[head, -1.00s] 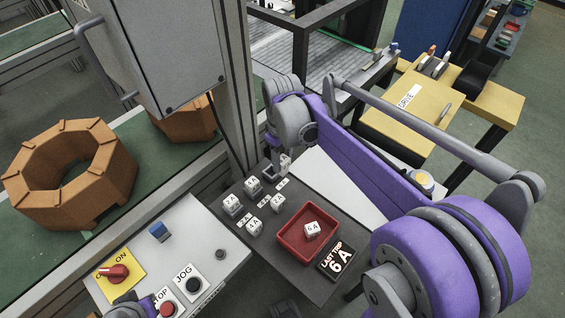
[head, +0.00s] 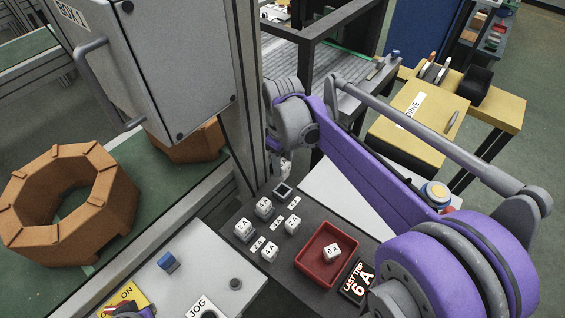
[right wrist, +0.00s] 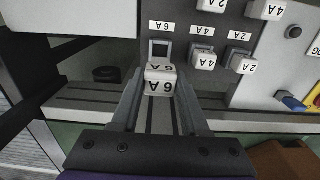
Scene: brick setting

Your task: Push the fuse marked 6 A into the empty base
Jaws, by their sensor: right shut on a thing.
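My right gripper (head: 286,168) is shut on a white fuse (right wrist: 160,80) that reads 6 A, upside down in the right wrist view. The empty base (right wrist: 160,49) is a dark square socket behind a 6 A label (right wrist: 160,26); in the head view the base (head: 283,190) shows open on the dark panel, just below the gripper. The fuse is apart from the base, held above the panel and off to its far side.
Several white fuses marked 4 A and 2 A (head: 264,207) stand in neighbouring bases. A red tray (head: 304,263) holds another white fuse (head: 333,251). A sign (head: 357,280) reads LAST TRIP 6 A. A grey post (head: 238,110) rises close beside the gripper.

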